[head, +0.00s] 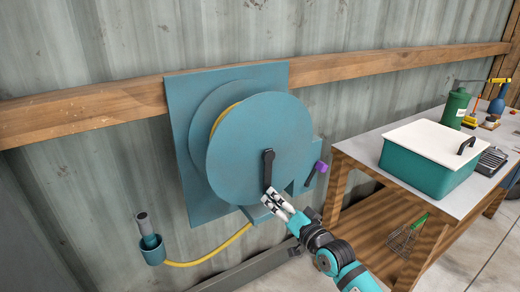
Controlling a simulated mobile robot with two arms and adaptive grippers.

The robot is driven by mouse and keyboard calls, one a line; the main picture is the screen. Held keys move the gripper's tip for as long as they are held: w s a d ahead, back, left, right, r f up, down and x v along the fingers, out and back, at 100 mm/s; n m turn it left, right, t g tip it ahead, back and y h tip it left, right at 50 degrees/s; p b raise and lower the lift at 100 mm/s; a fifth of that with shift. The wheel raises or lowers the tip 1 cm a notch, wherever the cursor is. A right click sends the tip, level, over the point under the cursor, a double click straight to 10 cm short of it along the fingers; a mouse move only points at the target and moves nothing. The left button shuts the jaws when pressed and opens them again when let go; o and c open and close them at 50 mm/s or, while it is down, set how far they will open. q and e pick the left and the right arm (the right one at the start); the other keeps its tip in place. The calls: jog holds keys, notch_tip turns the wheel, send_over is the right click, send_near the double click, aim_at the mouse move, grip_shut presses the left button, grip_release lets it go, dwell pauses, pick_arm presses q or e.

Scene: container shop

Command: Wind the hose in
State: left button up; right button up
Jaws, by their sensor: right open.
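The blue hose reel (240,140) is mounted on a blue back panel (187,135) on the corrugated wall. The yellow hose (222,247) shows between the reel's discs and runs out below to the left, into a blue cup (152,254) with a grey nozzle (142,222) standing up in it. A black crank arm (268,162) sits on the front disc and points down. A dark lever with a purple knob (320,166) is at the reel's right side. My right gripper (269,197) is open at the crank's lower end; contact is unclear. My left gripper is out of view.
A workbench (362,145) stands to the right, with a teal box with a white lid (415,165), a green bottle (455,107) and small tools. A wire whisk-like item (403,240) lies on its lower shelf. A wooden rail (80,112) crosses the wall.

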jog(key=shift+s+d+p, duration=0.25)
jog(key=shift+s+p, duration=0.05)
jog(key=shift+p, duration=0.1)
jog(key=p+v, duration=0.3)
jog(key=v, duration=0.4)
jog(key=shift+s, duration=0.1)
